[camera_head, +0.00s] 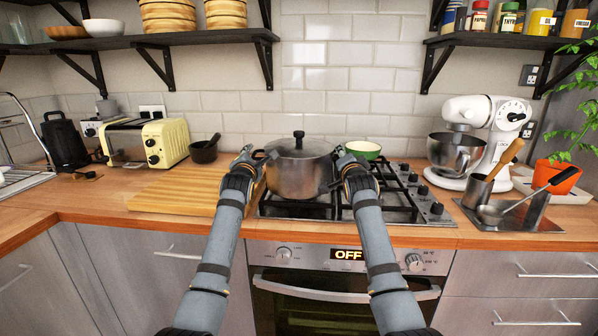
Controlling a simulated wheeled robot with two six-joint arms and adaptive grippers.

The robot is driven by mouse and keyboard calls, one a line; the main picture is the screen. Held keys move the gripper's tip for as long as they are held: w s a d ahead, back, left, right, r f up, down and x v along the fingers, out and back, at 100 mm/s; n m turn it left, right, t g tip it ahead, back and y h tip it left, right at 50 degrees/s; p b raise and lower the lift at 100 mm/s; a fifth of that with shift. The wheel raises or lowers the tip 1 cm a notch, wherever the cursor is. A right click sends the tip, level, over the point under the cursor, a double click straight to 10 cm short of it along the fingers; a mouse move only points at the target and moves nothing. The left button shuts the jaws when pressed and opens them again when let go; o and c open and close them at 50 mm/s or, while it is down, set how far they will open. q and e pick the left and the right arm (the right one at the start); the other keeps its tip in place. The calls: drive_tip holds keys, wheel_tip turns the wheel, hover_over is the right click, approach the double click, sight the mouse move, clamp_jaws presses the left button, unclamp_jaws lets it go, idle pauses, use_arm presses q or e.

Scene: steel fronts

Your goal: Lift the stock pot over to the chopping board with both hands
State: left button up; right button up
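The steel stock pot (297,177), with a lid and dark knob, is upright at the left part of the gas hob (405,203). I cannot tell whether its base touches the hob. The wooden chopping board (175,199) lies on the worktop just left of the hob. My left gripper (252,156) is at the pot's left handle. My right gripper (340,157) is at the pot's right side, where the handle is hidden. The fingers are too small and overlapped to show whether either gripper is closed.
A green bowl (363,150) sits behind the pot to the right. A stand mixer (472,140) is further right. The board's surface is clear.

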use_arm(q)
drive_tip(key=shift+w, duration=0.65)
use_arm(e)
drive_tip(key=shift+w, duration=0.65)
use_arm(q)
clamp_jaws()
use_arm(e)
clamp_jaws()
drive_tip(key=shift+f, duration=0.1)
